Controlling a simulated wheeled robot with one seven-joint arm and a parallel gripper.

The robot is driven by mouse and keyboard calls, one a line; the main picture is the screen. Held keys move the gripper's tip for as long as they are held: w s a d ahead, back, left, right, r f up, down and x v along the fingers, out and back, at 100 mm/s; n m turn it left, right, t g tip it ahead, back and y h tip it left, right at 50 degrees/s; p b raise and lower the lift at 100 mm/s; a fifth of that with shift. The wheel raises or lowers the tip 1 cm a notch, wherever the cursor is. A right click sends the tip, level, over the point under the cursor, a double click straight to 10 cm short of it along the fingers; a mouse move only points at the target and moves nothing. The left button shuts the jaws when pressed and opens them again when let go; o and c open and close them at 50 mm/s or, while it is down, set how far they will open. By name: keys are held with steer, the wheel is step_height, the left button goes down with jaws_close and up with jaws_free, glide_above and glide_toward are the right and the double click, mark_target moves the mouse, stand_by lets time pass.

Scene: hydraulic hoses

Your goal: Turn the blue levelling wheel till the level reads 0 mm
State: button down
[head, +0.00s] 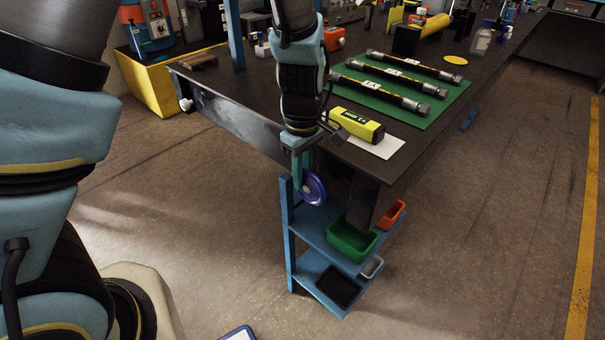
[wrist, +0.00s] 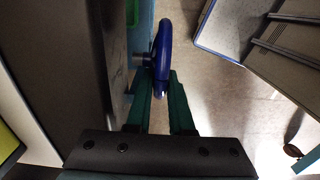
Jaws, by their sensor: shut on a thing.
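The blue levelling wheel (head: 313,188) is at the near end of the dark bench, below the bench top. My gripper (head: 303,168) points down at it from above, with its teal fingers shut on the wheel's rim. The wrist view shows the wheel (wrist: 164,45) edge-on, its rim between the two fingertips (wrist: 161,82) and its hub on a short metal shaft at the left. The yellow level (head: 354,125) lies on the bench top near the corner. Its display is too small to read surely.
A green mat (head: 440,110) with three black hoses lies behind the level, and a white sheet (head: 388,147) beside it. A blue shelf (head: 308,268) below the wheel carries a green bin (head: 352,240) and an orange bin (head: 391,214). The floor at right is clear.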

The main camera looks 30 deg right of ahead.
steer(key=t+p, duration=0.1)
steer(key=p, duration=0.2)
steer(key=shift+s+r, duration=0.25)
steer(key=shift+r, duration=0.1)
steer(key=t+p, duration=0.1)
steer(key=p, duration=0.1)
steer(key=t+y+p, duration=0.1)
steer(key=p, duration=0.1)
steer(key=shift+s+p, duration=0.3)
steer(key=shift+p, duration=0.05)
steer(key=shift+s+f+t+p, duration=0.1)
steer(key=shift+t+p, duration=0.6)
steer(key=c, duration=1.1)
jaws_free()
steer(key=shift+d, duration=0.1)
